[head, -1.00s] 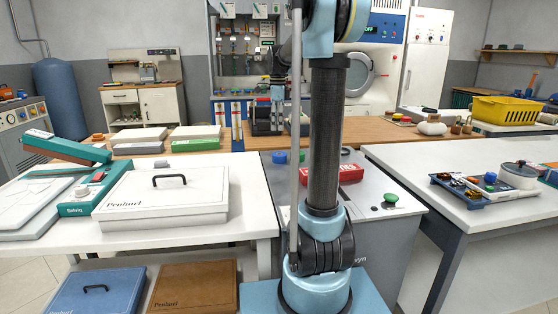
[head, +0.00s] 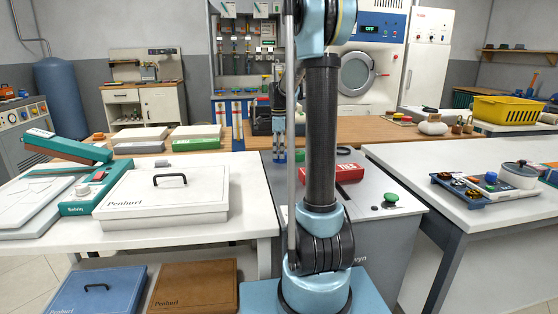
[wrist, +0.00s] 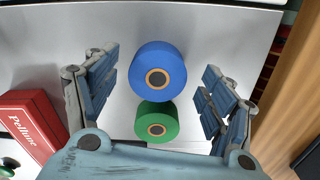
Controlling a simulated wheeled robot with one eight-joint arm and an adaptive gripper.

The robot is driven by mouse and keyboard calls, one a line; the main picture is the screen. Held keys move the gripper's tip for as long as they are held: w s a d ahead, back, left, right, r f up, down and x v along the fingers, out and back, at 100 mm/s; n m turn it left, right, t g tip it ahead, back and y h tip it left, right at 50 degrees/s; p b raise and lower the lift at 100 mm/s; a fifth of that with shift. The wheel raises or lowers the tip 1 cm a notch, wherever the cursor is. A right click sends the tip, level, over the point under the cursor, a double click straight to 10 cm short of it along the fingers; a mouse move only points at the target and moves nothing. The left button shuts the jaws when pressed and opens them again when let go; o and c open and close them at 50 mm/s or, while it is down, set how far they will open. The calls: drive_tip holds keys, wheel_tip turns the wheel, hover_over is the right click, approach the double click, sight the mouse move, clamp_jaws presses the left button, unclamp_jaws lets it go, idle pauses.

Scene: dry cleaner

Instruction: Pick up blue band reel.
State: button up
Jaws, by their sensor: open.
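The blue band reel (wrist: 157,72), a round blue roll with a tan ring around a dark centre, lies on a pale grey top in the wrist view. A green reel (wrist: 157,122) sits close beside it, below it in the picture. My gripper (wrist: 160,76) is open, its blue-grey fingers spread to the left and right of the blue reel, with a gap on each side. In the head view my gripper (head: 279,156) hangs low over the grey cabinet top, largely covering the blue reel there.
A red box (wrist: 32,125) lies left in the wrist view; in the head view a red box (head: 336,173) is right of my gripper. A green button (head: 391,198) is on the cabinet. A wooden counter (head: 385,131) runs behind. A white lidded case (head: 165,200) stands left.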

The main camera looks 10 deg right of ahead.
drive_tip(key=shift+f, duration=0.6)
drive_tip(key=c, duration=1.2)
drive_tip(key=shift+r, duration=0.1)
